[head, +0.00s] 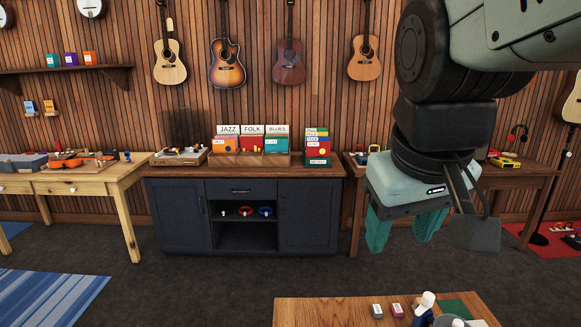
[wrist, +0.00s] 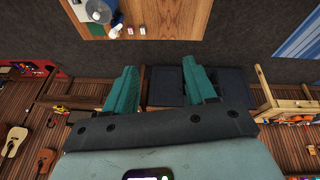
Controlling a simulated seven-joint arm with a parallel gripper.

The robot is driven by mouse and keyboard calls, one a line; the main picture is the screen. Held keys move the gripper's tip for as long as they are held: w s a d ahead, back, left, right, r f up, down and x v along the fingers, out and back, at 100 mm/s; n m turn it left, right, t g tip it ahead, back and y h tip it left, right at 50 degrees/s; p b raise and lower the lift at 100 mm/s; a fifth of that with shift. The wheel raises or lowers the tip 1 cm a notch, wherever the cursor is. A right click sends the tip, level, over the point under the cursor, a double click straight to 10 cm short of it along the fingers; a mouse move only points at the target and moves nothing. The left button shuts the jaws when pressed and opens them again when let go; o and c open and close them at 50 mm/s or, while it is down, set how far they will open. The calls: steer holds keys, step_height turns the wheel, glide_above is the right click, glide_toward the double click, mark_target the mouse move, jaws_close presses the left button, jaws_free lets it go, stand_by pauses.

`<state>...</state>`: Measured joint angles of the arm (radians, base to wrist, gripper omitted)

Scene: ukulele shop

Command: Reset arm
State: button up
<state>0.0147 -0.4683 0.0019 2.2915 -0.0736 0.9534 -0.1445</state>
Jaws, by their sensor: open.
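My gripper (head: 401,232) hangs in the right half of the head view with its two teal fingers pointing down. The fingers are apart with nothing between them. In the wrist view my gripper (wrist: 161,88) also shows open and empty. It is in the air, clear of the small wooden table (head: 310,312) at the bottom of the head view. The table also shows in the wrist view (wrist: 180,22), beyond the fingertips.
On the table are two small boxes (head: 397,310), a white-topped bottle (head: 424,305) and a green mat (head: 455,307). A dark cabinet (head: 168,215) with record bins stands at the back wall. A wooden desk (head: 105,185) is at left. The floor between is free.

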steer(key=s+a+f+m+t, duration=0.1)
steer(key=s+a, duration=0.1)
steer(key=s, duration=0.4)
steer(key=shift+s+f+y, duration=0.2)
steer(key=shift+f+y, duration=0.05)
steer(key=shift+y, duration=0.15)
